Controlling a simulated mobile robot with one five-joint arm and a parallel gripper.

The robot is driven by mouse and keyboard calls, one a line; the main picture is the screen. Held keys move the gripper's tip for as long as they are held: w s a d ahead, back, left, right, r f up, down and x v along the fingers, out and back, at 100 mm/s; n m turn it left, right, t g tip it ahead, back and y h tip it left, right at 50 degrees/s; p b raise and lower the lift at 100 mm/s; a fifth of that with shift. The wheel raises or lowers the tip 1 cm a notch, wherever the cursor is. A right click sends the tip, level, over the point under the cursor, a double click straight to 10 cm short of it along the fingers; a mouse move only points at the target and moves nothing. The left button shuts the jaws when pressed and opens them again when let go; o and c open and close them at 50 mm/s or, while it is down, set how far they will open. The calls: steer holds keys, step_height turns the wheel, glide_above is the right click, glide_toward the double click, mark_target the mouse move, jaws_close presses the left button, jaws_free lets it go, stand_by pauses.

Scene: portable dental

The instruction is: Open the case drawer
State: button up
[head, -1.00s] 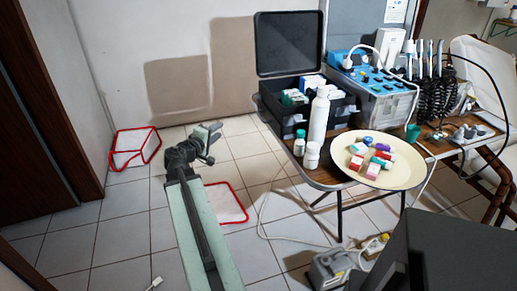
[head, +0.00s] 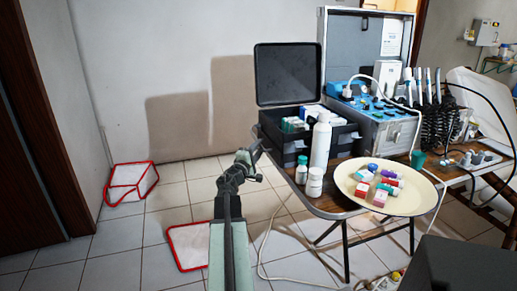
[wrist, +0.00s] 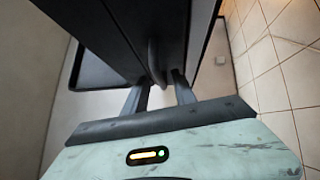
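The black case (head: 335,140) stands on the table with its lid (head: 288,75) raised and white boxes inside. My gripper (head: 250,155) is at the case's left side in the head view. In the wrist view my gripper (wrist: 160,82) has its two fingers apart. A dark curved handle (wrist: 156,60) on the case's dark face shows between or just beyond the fingertips; I cannot tell whether they touch it. Which panel is the drawer front, and whether it is out at all, I cannot tell.
A white bottle (head: 320,145) and smaller bottles stand at the table's front left edge. A cream plate (head: 425,202) with small boxes is beside them. Red-edged white items (head: 131,184) lie on the floor. A blue-panelled unit (head: 385,125) stands right of the case.

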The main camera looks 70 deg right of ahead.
steer(key=shift+d, duration=0.45)
jaws_close()
steer(key=shift+a, duration=0.1)
steer(key=shift+s, duration=0.1)
stand_by(0.8)
steer(key=shift+a, duration=0.1)
